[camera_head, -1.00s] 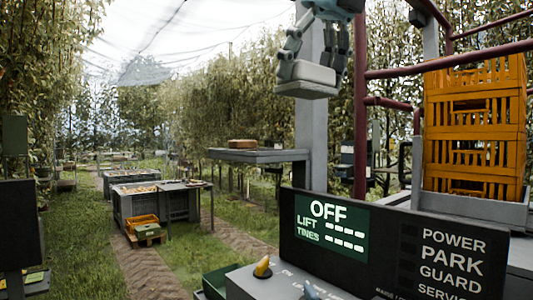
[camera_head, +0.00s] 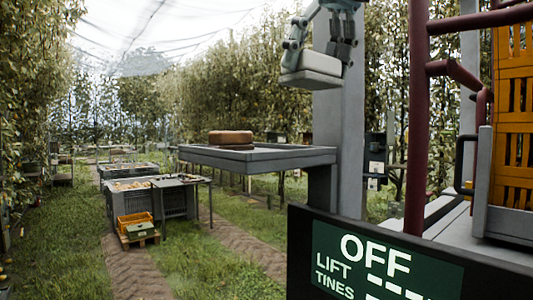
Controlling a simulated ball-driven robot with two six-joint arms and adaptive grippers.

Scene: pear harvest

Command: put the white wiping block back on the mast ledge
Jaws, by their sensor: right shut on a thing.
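The white wiping block (camera_head: 316,64), with a grey underside, is in my right gripper (camera_head: 318,60), which is shut on it. It hangs at the top of the camera_head view, in front of the grey mast (camera_head: 340,140), and is roughly level. A flat grey ledge (camera_head: 290,155) joins the mast and reaches left from it. The block appears higher in the picture than the ledge and clear of it. My left gripper is not in view.
Dark red rails (camera_head: 418,120) and orange crates (camera_head: 514,100) stand at right. A panel reading OFF (camera_head: 380,262) fills the lower right. Grey bins (camera_head: 175,202) stand on the grass at left.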

